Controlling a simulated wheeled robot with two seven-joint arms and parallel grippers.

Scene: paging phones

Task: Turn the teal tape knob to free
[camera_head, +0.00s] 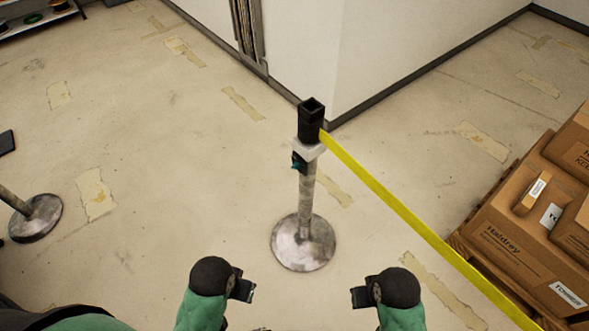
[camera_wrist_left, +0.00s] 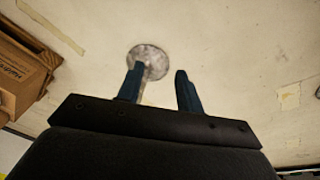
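A stanchion post (camera_head: 306,195) stands upright on a round metal base (camera_head: 303,243) in the middle of the head view. A yellow tape (camera_head: 400,210) runs from the head down to the right. My left gripper (camera_head: 250,290) and my right gripper (camera_head: 356,297) are low in front of the post, apart from it. In the left wrist view the left gripper (camera_wrist_left: 160,88) has its two fingers spread and empty, with the round base beyond them. The right fingers' opening is unclear.
Cardboard boxes (camera_head: 510,235) are stacked on a pallet at the right, near the tape. Another post base (camera_head: 36,218) stands at the left. A white wall corner (camera_head: 335,60) rises behind the post. The floor around the post is clear.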

